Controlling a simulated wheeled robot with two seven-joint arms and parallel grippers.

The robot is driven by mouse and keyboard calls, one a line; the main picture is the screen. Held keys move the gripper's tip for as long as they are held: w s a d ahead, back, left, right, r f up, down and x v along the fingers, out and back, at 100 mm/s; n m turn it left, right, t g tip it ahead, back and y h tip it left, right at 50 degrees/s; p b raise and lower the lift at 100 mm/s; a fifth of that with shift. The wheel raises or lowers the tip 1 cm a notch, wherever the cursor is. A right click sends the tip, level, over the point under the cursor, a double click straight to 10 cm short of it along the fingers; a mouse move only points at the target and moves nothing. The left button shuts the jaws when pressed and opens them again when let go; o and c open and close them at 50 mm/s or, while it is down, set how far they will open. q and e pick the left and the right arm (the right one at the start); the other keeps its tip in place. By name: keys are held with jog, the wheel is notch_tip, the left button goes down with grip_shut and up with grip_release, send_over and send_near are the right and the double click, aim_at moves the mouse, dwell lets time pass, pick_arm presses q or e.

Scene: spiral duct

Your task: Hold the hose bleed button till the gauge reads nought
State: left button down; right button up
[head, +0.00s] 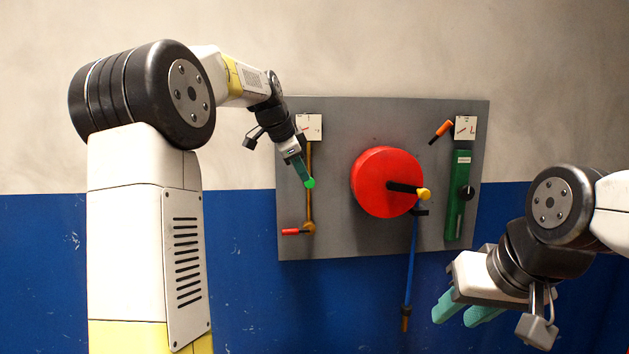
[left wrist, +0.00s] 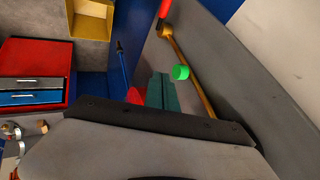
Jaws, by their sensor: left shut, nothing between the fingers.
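A green button (head: 309,184) stands out from the grey panel, beside the brass pipe; it also shows in the left wrist view (left wrist: 181,72). My left gripper (head: 300,170) is shut and empty, its fingertips right by the button. I cannot tell whether they touch it. Two white gauges are on the panel, one at upper left (head: 309,127) and one at upper right (head: 466,128); their readings are too small to tell. A blue hose (head: 411,262) hangs below the red reel (head: 382,182). My right gripper (head: 466,311) is open and empty at lower right, apart from the panel.
The brass pipe (head: 310,205) has a red handle (head: 291,232) at its lower end. The reel's black crank has a yellow knob (head: 424,194). A green unit (head: 456,215) and an orange lever (head: 441,131) are on the right. A red tool chest (left wrist: 38,56) shows in the left wrist view.

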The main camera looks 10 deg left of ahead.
pick_arm(q)
jog(key=v, duration=0.6)
jog(key=shift+s, duration=0.2)
jog(key=shift+r, duration=0.1)
jog(key=s+d+f+n, duration=0.1)
jog(key=s+f+n, duration=0.3)
jog(key=s, duration=0.6)
jog(key=s+d+f+n, duration=0.1)
jog(key=s+f+n, duration=0.3)
jog(key=s+f, duration=0.4)
jog(key=s+d+f+n, duration=0.1)
jog(key=s+f+n, duration=0.4)
jog(key=s, duration=0.9)
jog(key=shift+d+f+y, duration=0.3)
jog(key=shift+f+y, duration=0.1)
jog(key=shift+f, duration=0.1)
